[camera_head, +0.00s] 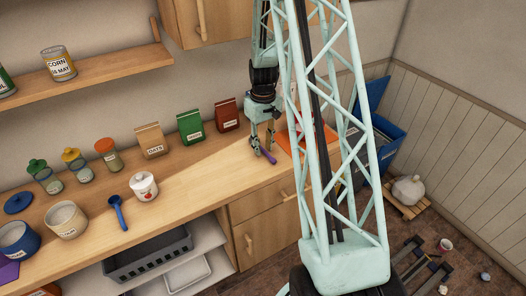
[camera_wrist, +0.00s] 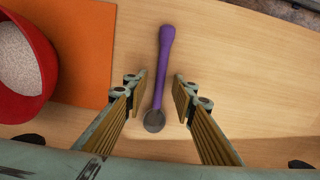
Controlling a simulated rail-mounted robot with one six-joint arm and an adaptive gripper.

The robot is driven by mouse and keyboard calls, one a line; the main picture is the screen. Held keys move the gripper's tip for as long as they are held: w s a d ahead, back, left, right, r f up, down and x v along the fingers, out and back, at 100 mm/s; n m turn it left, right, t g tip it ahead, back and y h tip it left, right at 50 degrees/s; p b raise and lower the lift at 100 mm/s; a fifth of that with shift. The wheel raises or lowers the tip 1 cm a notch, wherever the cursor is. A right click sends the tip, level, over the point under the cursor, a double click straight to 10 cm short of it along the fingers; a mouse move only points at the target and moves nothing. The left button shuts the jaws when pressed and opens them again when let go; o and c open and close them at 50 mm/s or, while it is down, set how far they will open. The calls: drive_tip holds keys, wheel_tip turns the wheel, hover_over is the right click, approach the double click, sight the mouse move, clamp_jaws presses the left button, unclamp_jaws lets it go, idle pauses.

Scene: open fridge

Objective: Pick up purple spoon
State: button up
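The purple spoon (camera_wrist: 163,65) lies on the wooden counter in the wrist view, its handle pointing up the picture and its grey round end (camera_wrist: 154,121) toward my gripper. In the head view the purple spoon (camera_head: 268,156) shows as a short purple piece on the counter. My gripper (camera_wrist: 160,90) is open, with one finger on each side of the spoon and a gap on both sides. In the head view my gripper (camera_head: 264,148) points down at the spoon. The exact height of the fingertips above the counter cannot be told.
A red bowl (camera_wrist: 45,95) with pale grainy contents stands on an orange mat (camera_wrist: 88,40), left in the wrist view. Counter right of the spoon is clear.

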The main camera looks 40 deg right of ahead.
sight(263, 149)
idle(0.4)
clamp_jaws()
drive_tip(key=shift+r, duration=0.2)
drive_tip(key=shift+r, duration=1.5)
drive_tip(key=shift+s+a+r, duration=0.1)
drive_tip(key=shift+s+r, duration=0.05)
drive_tip(key=s+a+r, duration=0.1)
drive_tip(key=s+a, duration=0.8)
drive_tip(key=s, duration=0.3)
drive_tip(key=shift+s+r+p, duration=0.15)
drive_tip(key=shift+s+p, duration=0.15)
drive_tip(key=shift+s, duration=0.05)
